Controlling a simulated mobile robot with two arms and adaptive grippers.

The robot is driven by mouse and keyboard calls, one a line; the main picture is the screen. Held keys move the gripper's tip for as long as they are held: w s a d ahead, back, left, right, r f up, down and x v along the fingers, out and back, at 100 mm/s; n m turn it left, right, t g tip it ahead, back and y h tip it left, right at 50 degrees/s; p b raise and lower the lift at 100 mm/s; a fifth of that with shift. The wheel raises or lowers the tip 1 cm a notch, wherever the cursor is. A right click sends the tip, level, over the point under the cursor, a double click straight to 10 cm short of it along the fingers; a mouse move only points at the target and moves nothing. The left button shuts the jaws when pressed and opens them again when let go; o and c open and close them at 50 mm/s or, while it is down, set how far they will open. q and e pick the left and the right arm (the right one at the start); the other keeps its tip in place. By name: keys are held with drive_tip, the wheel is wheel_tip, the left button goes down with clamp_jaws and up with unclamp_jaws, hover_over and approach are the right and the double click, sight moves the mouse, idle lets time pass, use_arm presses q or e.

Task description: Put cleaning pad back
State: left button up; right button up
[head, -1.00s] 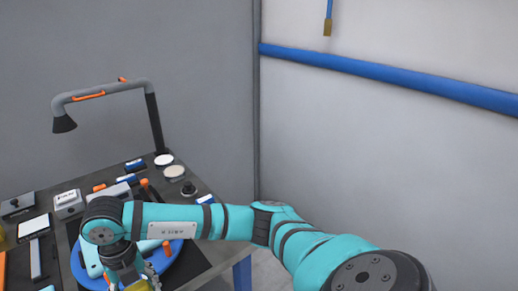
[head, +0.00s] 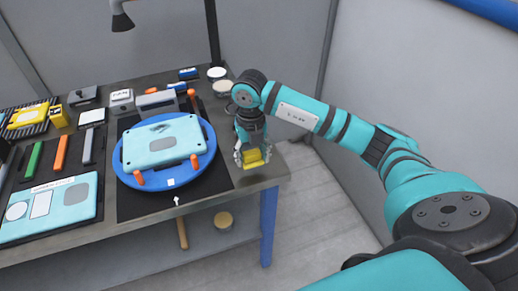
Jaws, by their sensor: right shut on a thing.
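My right gripper (head: 252,158) points down at the right edge of the workbench (head: 215,195), to the right of the round blue turntable (head: 200,167). It is shut on a small yellow block, which I take to be the cleaning pad (head: 255,157). Whether the pad touches the bench top is hard to tell. A light-blue tablet-like device (head: 162,140) lies on the turntable, with orange clamps at its edges. My left gripper is not in view.
At the left lie a yellow item on a black ribbed rack (head: 27,115), a yellow block (head: 58,118), green (head: 34,160) and orange (head: 61,153) tools, and a light-blue panel (head: 55,207). Round white-topped tins (head: 222,88) stand behind my right gripper. A lamp hangs above.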

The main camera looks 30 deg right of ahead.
sight(258, 154)
drive_tip(key=w+d, duration=0.2)
drive_tip(key=d, duration=0.1)
drive_tip(key=shift+p, duration=0.3)
drive_tip(key=shift+w+d+f, duration=0.25)
drive_tip(key=shift+d, duration=0.1)
wheel_tip(258, 154, down, 3)
drive_tip(key=shift+s+r+p, duration=0.1)
drive_tip(key=shift+p, duration=0.65)
drive_tip(key=shift+f, duration=0.3)
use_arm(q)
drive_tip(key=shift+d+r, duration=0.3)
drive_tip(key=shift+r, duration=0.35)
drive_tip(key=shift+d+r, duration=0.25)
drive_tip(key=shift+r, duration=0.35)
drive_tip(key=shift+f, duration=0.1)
use_arm(e)
drive_tip(key=shift+f, duration=0.1)
drive_tip(key=o, duration=1.1)
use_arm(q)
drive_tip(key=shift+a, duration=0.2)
